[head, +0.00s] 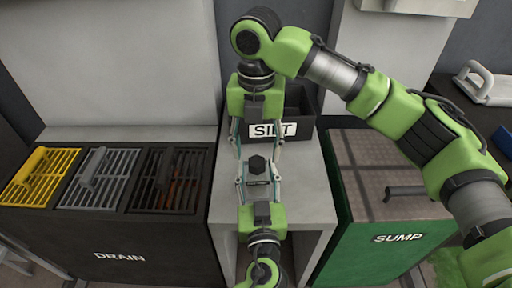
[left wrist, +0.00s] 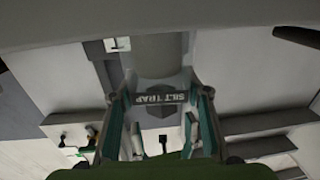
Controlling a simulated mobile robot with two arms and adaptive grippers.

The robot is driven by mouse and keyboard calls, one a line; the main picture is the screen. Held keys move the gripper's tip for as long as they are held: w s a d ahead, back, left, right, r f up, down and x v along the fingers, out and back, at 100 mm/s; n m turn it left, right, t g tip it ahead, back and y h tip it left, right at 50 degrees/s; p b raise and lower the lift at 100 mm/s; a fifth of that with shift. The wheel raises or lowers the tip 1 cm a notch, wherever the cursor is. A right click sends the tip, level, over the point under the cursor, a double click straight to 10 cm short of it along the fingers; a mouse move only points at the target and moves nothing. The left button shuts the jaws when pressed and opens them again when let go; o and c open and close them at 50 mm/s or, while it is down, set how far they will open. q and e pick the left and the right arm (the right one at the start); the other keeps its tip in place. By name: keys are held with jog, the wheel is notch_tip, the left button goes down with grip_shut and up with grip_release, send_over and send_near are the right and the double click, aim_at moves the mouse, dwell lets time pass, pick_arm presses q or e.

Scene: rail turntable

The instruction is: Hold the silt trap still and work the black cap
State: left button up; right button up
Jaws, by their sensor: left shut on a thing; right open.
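The silt trap is a pale grey cylinder (left wrist: 163,62) in the left wrist view, with a dark "SILT TRAP" label seen upside down between the fingers. In the head view its black cap (head: 257,164) sits above the grey pedestal, and most of the body is hidden below it. My left gripper (head: 258,184), pointing away from me, is shut on the silt trap just on the near side of the cap. My right gripper (head: 257,146) reaches in from the far side; it is open and empty, its fingers spread wide, its tips just beyond the cap.
A dark bin labelled SILT (head: 299,103) stands behind on the pedestal (head: 307,195). At left is the DRAIN unit (head: 120,256) with yellow, grey and black grates. At right is the green SUMP box (head: 385,252) with a handle. Clear pedestal top lies either side of the grippers.

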aim_at(254, 160)
jog(key=m, duration=0.6)
jog(key=shift+a, duration=0.2)
jog(key=m, duration=0.5)
jog(key=shift+w+a, duration=0.1)
jog(key=shift+w, duration=0.1)
jog(key=m, duration=0.5)
jog(key=shift+w, duration=0.15)
jog(key=m, duration=0.6)
jog(key=shift+w, duration=0.2)
jog(key=shift+f, duration=0.15)
jog(key=shift+f, duration=1.9)
jog(key=c, duration=1.4)
jog(key=n, duration=0.4)
jog(key=shift+s+n, duration=0.15)
jog(key=shift+n, duration=0.95)
